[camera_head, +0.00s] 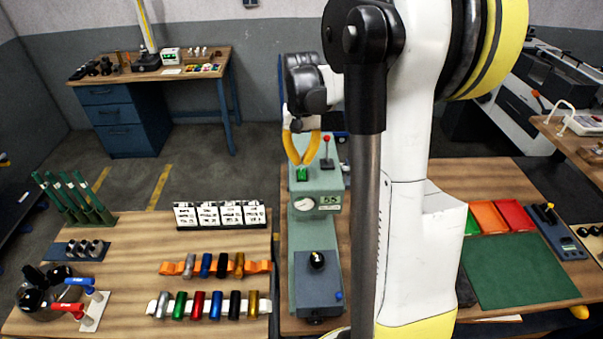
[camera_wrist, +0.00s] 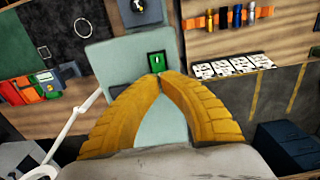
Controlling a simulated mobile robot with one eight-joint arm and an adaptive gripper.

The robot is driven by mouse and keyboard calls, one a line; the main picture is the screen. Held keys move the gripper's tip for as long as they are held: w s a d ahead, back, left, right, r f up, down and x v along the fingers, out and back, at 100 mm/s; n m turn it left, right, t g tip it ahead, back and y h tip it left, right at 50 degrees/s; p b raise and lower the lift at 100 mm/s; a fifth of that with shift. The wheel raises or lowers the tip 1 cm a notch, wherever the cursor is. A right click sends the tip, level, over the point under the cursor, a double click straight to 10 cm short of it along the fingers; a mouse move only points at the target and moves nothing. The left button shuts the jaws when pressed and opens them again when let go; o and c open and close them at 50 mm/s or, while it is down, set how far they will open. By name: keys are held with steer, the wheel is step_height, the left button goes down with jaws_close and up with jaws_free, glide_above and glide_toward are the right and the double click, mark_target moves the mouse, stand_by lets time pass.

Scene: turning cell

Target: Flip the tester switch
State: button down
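The tester is a grey-green machine (camera_head: 317,236) with a round dial and a small display, standing on the wooden bench at the middle of the head view. A small green switch (camera_head: 302,174) sits on top of its far end, beside a red-knobbed lever (camera_head: 326,147). In the wrist view the green switch (camera_wrist: 156,64) shows on the pale top plate (camera_wrist: 112,58), just beyond my fingertips. My gripper (camera_head: 302,163) has yellow fingers whose tips come together, with nothing seen between them. In the wrist view the tips (camera_wrist: 160,76) appear near the switch; I cannot tell whether they touch it.
The lever stands close to the right of my fingers. My arm hides part of the bench right of the tester. Coloured trays (camera_head: 488,217) and a green mat (camera_head: 519,270) lie to the right.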

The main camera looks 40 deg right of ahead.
mark_target(302, 170)
steer(key=shift+f+b, duration=1.3)
steer(key=shift+f, duration=0.35)
stand_by(0.4)
steer(key=shift+r, duration=0.1)
steer(key=shift+r+p, duration=2.15)
steer(key=shift+r, duration=1.35)
steer(key=shift+f, duration=0.1)
steer(key=s+a+f+n+t+b, duration=0.2)
steer(key=s+a+f+b, duration=0.2)
steer(key=a+f+b, duration=0.4)
steer(key=s+a+f+n+t+b, duration=0.2)
steer(key=s+a+f+b, duration=0.3)
steer(key=a+f+b, duration=0.3)
steer(key=s+a+f+n+t+b, duration=0.3)
steer(key=a+f+b, duration=0.5)
steer(key=f+b, duration=0.5)
steer(key=s+b, duration=0.1)
steer(key=b, duration=0.4)
steer(key=shift+s, duration=0.2)
steer(key=shift+f, duration=0.1)
